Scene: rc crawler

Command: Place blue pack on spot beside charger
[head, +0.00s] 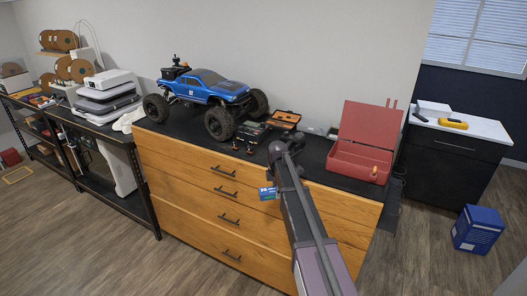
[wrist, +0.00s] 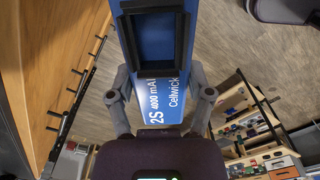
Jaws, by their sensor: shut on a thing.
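The blue pack (wrist: 165,92) fills the middle of the wrist view, with white lettering and a black frame-like part at its top. My gripper (wrist: 160,80) is shut on it, one finger at each side. In the head view the blue pack (head: 266,193) shows small beside my arm, in front of the wooden drawers, apparently held off the dresser top. Small dark devices (head: 250,131) stand on the dresser top beside the truck; I cannot tell which is the charger. The spot beside it cannot be made out.
A blue truck (head: 207,87) stands on the dresser's dark top. An orange-edged tray (head: 286,118) and an open red toolbox (head: 358,160) are to its right. A blue box (head: 478,229) is on the floor at right. Shelving with printers (head: 107,92) stands at left.

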